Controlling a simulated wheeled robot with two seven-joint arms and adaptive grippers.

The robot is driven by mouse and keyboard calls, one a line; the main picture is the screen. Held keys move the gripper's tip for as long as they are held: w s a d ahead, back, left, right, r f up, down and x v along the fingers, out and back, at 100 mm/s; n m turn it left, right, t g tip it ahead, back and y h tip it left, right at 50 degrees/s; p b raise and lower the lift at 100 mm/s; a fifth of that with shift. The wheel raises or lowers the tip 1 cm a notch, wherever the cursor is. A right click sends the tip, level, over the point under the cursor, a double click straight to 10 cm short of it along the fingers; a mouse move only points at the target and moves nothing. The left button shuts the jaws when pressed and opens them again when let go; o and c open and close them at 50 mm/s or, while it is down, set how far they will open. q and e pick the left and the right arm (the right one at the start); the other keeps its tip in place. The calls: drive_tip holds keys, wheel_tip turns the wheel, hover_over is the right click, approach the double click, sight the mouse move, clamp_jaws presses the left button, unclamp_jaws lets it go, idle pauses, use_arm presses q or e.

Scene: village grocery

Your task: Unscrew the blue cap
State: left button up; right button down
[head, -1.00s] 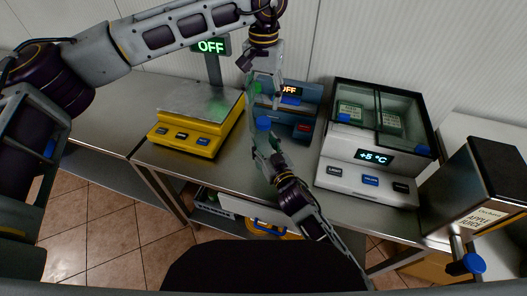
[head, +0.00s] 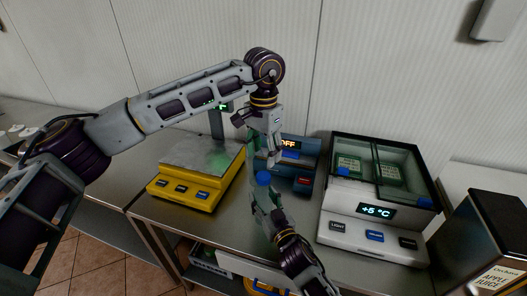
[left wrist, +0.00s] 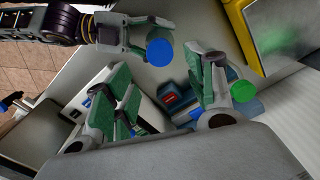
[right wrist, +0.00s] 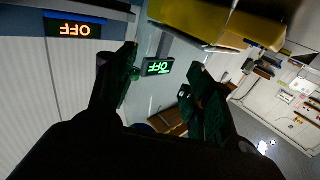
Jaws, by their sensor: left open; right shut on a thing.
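The round blue cap (head: 264,178) is at the top of what my right gripper (head: 268,204) holds, above the counter in the head view. My right gripper is shut on this thing; its body is hard to make out. In the left wrist view the blue cap (left wrist: 160,52) shows from above, beside the right gripper's fingers. My left gripper (head: 268,158) points down just above the cap, open and empty. In the left wrist view its green-padded fingers (left wrist: 165,100) are spread, with the cap beyond them. In the right wrist view the fingers (right wrist: 160,90) stand apart; the held thing is not clear.
A yellow scale (head: 181,187) stands left on the metal counter, and a blue device (head: 303,165) behind my grippers. A white cooling box (head: 370,236) is right, beside a dark apple juice carton (head: 492,235). A green cap (left wrist: 242,91) shows close to a left finger in the left wrist view.

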sight(264, 176)
use_arm(q)
drive_tip(key=shift+f, duration=0.1)
idle(0.4)
drive_tip(key=shift+f, duration=3.95)
drive_tip(key=c, duration=1.1)
